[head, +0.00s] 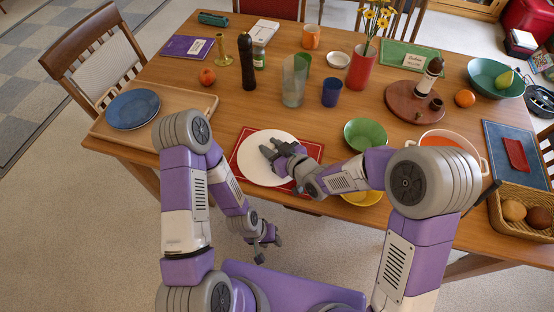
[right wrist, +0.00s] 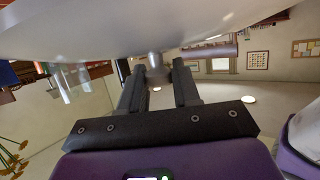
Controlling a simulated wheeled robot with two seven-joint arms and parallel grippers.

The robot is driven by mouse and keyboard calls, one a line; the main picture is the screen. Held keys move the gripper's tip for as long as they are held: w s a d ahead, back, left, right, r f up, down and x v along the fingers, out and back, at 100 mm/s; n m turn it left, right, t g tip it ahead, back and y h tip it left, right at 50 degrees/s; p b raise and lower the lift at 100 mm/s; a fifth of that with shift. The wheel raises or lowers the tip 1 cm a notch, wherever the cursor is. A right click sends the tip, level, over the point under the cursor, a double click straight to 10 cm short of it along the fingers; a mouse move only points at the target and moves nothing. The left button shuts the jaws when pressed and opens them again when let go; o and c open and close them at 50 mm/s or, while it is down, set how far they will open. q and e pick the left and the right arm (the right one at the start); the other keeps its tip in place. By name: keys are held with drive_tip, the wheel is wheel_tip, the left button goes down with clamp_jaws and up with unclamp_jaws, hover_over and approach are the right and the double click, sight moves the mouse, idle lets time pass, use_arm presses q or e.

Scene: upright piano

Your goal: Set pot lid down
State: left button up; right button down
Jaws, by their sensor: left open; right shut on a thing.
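The pot lid (head: 259,171) is a round white disc over the red mat (head: 314,159) at the table's near edge in the head view. My right gripper (head: 270,149) reaches over it from the right and is shut on its knob. In the right wrist view, the lid (right wrist: 130,22) fills the top, and its small grey knob (right wrist: 155,62) is between the fingers. I cannot tell whether the lid touches the mat. A white-rimmed pot (head: 484,160) with an orange inside stands open to the right. My left gripper (head: 269,249) is open and empty, in front of the table edge.
A wooden tray (head: 196,105) with a blue plate (head: 133,109) is left of the lid. A green bowl (head: 365,134) and a yellow bowl (head: 362,199) are right of it. A dark pepper mill (head: 247,62) and a clear glass (head: 293,82) stand behind it.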

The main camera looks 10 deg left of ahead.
wheel_tip(320, 180, down, 5)
drive_tip(key=shift+d+f+b, duration=0.1)
drive_tip(key=shift+f+b, duration=0.1)
drive_tip(key=shift+b, duration=0.55)
drive_tip(key=shift+r, duration=0.1)
drive_tip(key=c, duration=0.8)
unclamp_jaws()
drive_tip(key=shift+f, duration=0.2)
drive_tip(key=shift+r, duration=0.2)
drive_tip(key=p+v, duration=0.2)
drive_tip(key=v, duration=0.8)
drive_tip(key=shift+s+d+r, duration=0.15)
drive_tip(key=shift+s+d, duration=0.05)
drive_tip(key=shift+d, duration=0.15)
drive_tip(key=shift+s+d+r, duration=0.15)
drive_tip(key=shift+s+d, duration=0.2)
drive_tip(key=shift+d, duration=0.05)
